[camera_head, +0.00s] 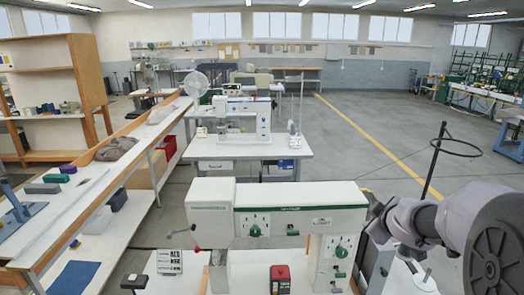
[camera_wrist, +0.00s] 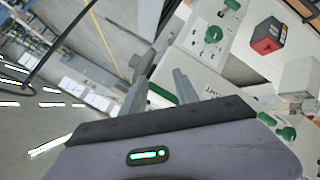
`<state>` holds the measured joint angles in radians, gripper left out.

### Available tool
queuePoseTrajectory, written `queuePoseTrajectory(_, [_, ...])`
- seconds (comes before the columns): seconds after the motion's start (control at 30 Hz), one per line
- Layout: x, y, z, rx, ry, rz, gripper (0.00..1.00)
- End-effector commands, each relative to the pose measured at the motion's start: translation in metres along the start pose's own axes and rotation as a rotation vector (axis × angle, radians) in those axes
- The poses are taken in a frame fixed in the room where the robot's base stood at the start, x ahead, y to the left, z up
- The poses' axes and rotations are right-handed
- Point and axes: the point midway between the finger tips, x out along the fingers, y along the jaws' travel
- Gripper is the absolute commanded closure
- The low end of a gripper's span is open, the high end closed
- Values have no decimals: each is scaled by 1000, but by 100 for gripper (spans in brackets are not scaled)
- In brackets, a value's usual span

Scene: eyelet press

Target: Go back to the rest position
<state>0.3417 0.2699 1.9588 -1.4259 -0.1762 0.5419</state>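My gripper (camera_wrist: 165,70) shows in the wrist view with its two grey fingers apart and nothing visible between them. In the head view my arm comes in from the right edge, and its end is beside the right end of the white machine with green trim (camera_head: 290,197). The fingers are hard to make out there. Part of the white machine also shows in the wrist view (camera_wrist: 215,35), tilted, behind and to the right of the fingers. I cannot judge the exact gap between gripper and machine.
A thin stand with a ring (camera_head: 456,147) rises near my arm. A long bench (camera_head: 70,205) runs along the left. Open floor (camera_head: 370,125) lies behind.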

Motion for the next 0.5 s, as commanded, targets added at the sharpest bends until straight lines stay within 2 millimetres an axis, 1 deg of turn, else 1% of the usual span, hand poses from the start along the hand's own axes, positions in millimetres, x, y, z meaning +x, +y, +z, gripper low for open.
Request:
queuePoseTrajectory(0.03, [-29, -11, 5, 145, -29, 98, 64])
queuePoseTrajectory(0.07, [-53, -20, 12, 258, -61, 140, 64])
queuePoseTrajectory(0.1, [-84, -43, 27, 415, -108, 166, 64])
queuePoseTrajectory(0.17, [-122, -90, 51, 620, -178, 142, 64])
queuePoseTrajectory(0.2, [-142, -125, 64, 733, -218, 99, 64])
queuePoseTrajectory(0.27, [-166, -177, 78, 873, -267, 11, 64])
queuePoseTrajectory(0.3, [-180, -210, 84, 948, -296, -55, 64])
queuePoseTrajectory(0.4, [-207, -277, 91, 1079, -343, -214, 64])
queuePoseTrajectory(0.5, [-225, -316, 91, 1145, -369, -326, 64])
